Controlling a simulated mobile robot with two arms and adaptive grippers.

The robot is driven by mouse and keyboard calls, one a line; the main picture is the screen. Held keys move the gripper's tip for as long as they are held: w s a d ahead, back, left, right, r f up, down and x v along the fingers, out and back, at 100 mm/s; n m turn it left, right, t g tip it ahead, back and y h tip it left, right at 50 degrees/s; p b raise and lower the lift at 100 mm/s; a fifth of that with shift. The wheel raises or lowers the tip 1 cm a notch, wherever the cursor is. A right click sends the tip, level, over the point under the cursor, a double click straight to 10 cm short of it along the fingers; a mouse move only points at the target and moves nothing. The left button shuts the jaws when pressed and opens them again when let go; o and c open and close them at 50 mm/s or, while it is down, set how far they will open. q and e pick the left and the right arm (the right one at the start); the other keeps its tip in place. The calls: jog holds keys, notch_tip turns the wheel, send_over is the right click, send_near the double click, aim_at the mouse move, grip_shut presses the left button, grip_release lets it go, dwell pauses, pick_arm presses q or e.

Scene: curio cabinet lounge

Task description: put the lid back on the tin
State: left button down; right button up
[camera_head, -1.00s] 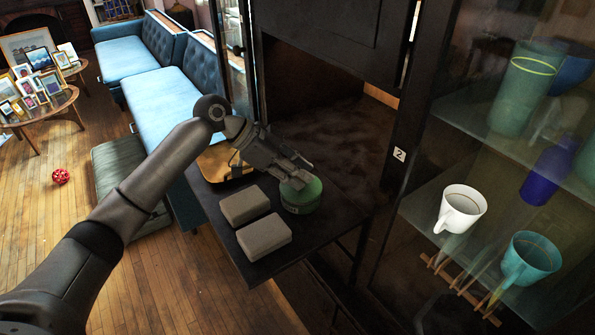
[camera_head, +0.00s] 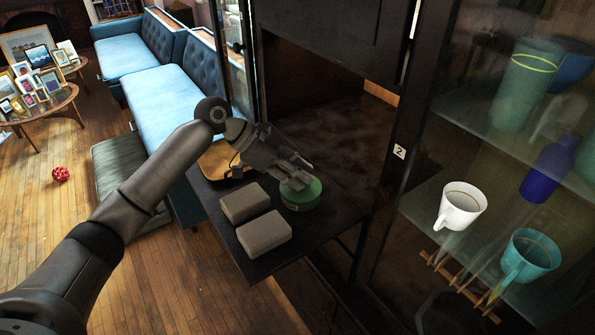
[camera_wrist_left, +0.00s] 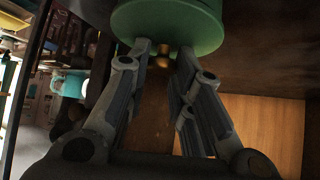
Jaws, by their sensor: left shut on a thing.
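The round green tin (camera_head: 303,197) stands on the dark fold-down shelf (camera_head: 335,212) of the cabinet. My left gripper (camera_head: 297,180) reaches in from the left and points down over the tin's top. In the left wrist view its two fingers (camera_wrist_left: 163,65) close around a small brass knob (camera_wrist_left: 162,52) on the green round lid (camera_wrist_left: 170,22). The lid is at the tin's top; the gripper hides part of it, and I cannot tell if it sits fully down. My right gripper is not in view.
Two grey blocks (camera_head: 245,203) (camera_head: 264,234) lie on the shelf close to the tin. A tan tray (camera_head: 215,158) lies behind my gripper. The open dark compartment (camera_head: 330,115) is behind the shelf. A glass-fronted case with a white mug (camera_head: 461,206) and teal cup (camera_head: 533,252) stands right.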

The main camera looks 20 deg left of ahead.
pick_arm(q)
jog(key=c, duration=1.2)
grip_release()
jog(key=v, duration=1.2)
